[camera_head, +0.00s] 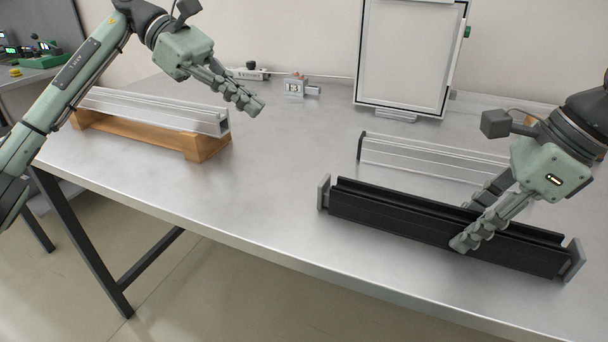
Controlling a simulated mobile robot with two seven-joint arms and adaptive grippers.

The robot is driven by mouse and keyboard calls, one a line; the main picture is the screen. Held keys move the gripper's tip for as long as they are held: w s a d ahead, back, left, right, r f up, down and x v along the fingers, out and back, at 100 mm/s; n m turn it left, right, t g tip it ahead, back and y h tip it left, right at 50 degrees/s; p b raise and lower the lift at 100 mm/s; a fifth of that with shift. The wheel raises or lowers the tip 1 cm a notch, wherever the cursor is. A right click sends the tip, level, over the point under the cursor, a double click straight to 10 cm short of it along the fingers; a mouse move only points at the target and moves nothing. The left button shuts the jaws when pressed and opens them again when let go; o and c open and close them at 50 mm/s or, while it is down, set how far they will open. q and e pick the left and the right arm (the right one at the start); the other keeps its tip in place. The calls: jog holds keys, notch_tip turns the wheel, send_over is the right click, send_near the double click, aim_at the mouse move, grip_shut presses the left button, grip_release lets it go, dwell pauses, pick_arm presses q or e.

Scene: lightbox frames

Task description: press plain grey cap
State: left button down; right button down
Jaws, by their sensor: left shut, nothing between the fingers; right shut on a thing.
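A black grooved profile (400,217) lies along the front right of the table. A grey cap (324,192) is at its left end and another grey cap (573,260) at its right end. I cannot tell which of the two is plain, or whether either sits fully flush. My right gripper (468,222) is shut on the black profile right of its middle, one finger on the near side, the other partly hidden behind it. My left gripper (252,103) is shut and empty, in the air over the back left of the table, apart from both caps.
A silver profile (420,156) with a dark left end lies behind the black one. Another silver profile (160,112) rests on a wooden stand (205,146) at left. A framed white panel (410,55), a small counter (295,86) and a power strip (250,73) stand at the back. The table's middle is clear.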

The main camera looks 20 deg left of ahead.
aim_at(324, 192)
pick_arm(q)
jog(key=f, duration=0.1)
jog(key=s+f+g+y, duration=0.1)
jog(key=f+m+y, duration=0.1)
jog(key=shift+s+a+f, duration=0.1)
jog(key=shift+s+a, duration=0.1)
jog(key=shift+s, duration=0.15)
jog(key=x, duration=0.9)
jog(key=shift+s+d+f, duration=0.1)
jog(key=shift+s+d, duration=0.05)
jog(key=d, duration=0.3)
jog(key=shift+d+f, duration=0.25)
jog(key=shift+d, duration=0.5)
